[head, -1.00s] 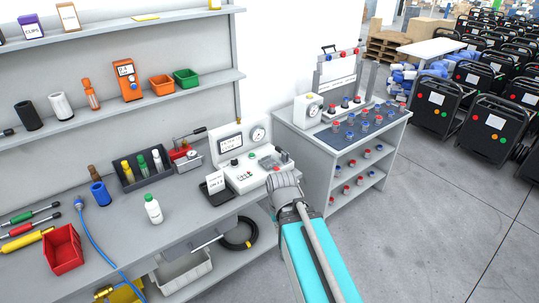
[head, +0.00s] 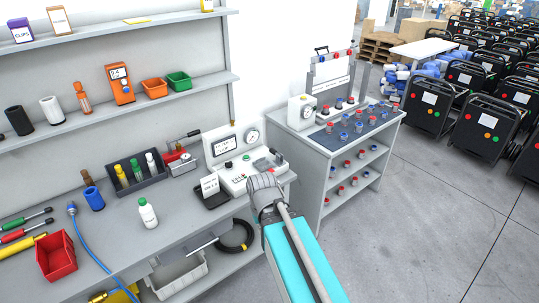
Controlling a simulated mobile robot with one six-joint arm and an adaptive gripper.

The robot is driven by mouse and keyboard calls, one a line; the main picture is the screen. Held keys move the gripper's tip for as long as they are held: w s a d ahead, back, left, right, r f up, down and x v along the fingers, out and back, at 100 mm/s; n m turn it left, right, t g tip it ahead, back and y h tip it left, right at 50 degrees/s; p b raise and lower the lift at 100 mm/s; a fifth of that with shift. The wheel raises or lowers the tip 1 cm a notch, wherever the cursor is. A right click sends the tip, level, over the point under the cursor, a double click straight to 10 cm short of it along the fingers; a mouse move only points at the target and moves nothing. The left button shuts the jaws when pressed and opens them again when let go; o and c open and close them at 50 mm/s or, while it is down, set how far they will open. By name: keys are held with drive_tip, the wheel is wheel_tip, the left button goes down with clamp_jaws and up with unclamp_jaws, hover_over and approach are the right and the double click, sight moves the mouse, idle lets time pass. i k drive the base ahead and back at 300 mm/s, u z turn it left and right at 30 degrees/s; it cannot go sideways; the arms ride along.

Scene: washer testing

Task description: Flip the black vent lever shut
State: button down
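The white and grey test unit (head: 236,178) stands at the right end of the workbench, with a display (head: 222,145), a round gauge (head: 251,136) and small buttons on its deck. A dark grey fixture (head: 269,162) with a bit of red sits at the deck's right side. I cannot make out a vent lever there for certain. A black-tipped handle (head: 194,133) rises from the red pump with a gauge left of the unit. The grey end of my arm, toward my gripper (head: 264,187), is at the unit's front right corner; the fingers are hidden.
A label card on a black tray (head: 211,194) stands in front of the unit. A grey bin of bottles (head: 136,176), a white bottle (head: 147,212) and a red bin (head: 56,255) are farther left. A grey cabinet (head: 310,160) with washers stands to the right.

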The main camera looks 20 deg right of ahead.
sight(272, 150)
drive_tip(key=i, duration=0.95)
